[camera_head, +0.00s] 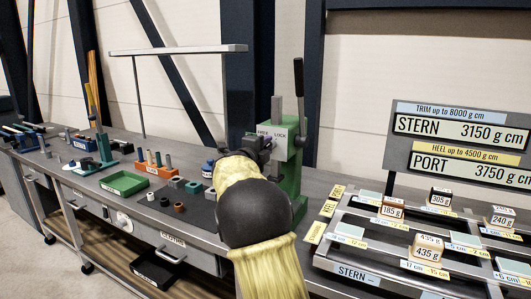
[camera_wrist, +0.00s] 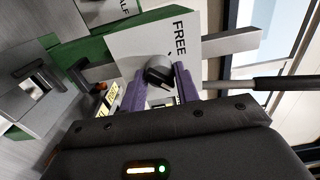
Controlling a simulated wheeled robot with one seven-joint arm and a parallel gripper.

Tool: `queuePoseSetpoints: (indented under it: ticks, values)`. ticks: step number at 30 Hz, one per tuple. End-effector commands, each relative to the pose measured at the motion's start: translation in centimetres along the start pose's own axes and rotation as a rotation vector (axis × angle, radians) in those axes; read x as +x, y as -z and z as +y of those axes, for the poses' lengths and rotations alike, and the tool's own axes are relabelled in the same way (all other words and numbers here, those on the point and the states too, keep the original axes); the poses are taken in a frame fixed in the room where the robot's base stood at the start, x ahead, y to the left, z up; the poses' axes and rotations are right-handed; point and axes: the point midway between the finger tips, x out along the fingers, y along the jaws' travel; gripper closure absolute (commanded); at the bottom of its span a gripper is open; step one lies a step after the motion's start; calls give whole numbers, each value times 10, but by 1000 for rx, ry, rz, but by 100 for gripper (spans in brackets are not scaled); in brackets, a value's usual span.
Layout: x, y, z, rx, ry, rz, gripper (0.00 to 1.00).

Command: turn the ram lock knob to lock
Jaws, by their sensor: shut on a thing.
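The ram lock knob (camera_wrist: 159,72) is a small dark round knob on a pale plate (camera_wrist: 143,42) marked FREE. My gripper (camera_wrist: 160,86) is shut on the knob, with a purple finger on either side of it. The knob is hidden there behind my gripper. I cannot tell which word the knob points to; LOCK is not readable in the wrist view.
A black-handled lever (camera_head: 299,77) rises at the press's right side. A float frame (camera_head: 364,218) with weights stands to the right under a display board (camera_head: 461,140). A green tray (camera_head: 124,183), an orange block (camera_head: 152,169) and small parts sit on the bench to the left.

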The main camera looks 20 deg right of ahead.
Motion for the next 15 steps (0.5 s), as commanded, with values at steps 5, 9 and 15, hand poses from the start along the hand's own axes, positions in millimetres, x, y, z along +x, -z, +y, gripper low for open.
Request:
queuePoseSetpoints:
  ticks: [5,9,15]
  values:
    - [0,0,1,14,-2,1,91]
    - [0,0,1,14,-2,1,91]
    - [0,0,1,13,-2,1,55]
